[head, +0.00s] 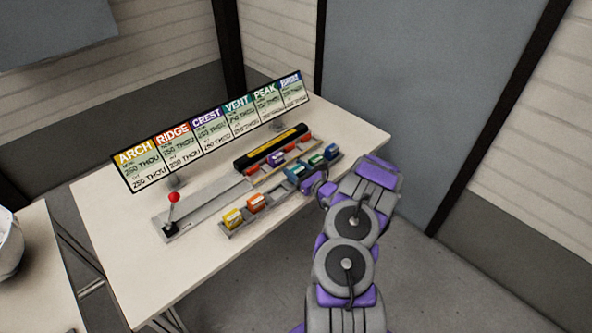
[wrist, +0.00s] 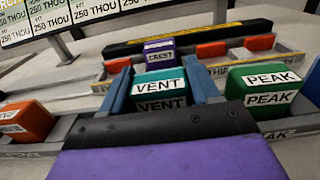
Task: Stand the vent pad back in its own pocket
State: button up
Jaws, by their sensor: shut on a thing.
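The teal vent pad (wrist: 160,90) is upright between the two blue fingers of my gripper (wrist: 161,88) in the wrist view, with VENT lettering on its top and front. My gripper is shut on it. In the head view the pad (head: 296,171) is small and partly hidden by my gripper. It is at the front pad rack (head: 243,225), in the gap between the orange pad and the green PEAK pad (wrist: 264,88). My gripper body hides the pad's lower part and the pocket floor, so I cannot tell whether the pad is seated.
The purple CREST pad (wrist: 159,53) stands in the rear rack, behind the vent pad. Orange (head: 256,203) and yellow (head: 233,218) pads stand left in the front rack. A red-knobbed lever (head: 173,198) is at the left. A sign board (head: 215,130) stands behind.

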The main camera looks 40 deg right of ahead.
jog(key=shift+f, duration=0.5)
jog(key=o, duration=1.2)
jog(key=shift+o, duration=0.2)
jog(key=s+d+p, duration=0.1)
jog(key=s+p, duration=0.2)
jog(key=s, duration=1.4)
jog(key=shift+s+d+p, duration=0.15)
jog(key=shift+d+p, duration=0.05)
jog(key=shift+p, duration=0.15)
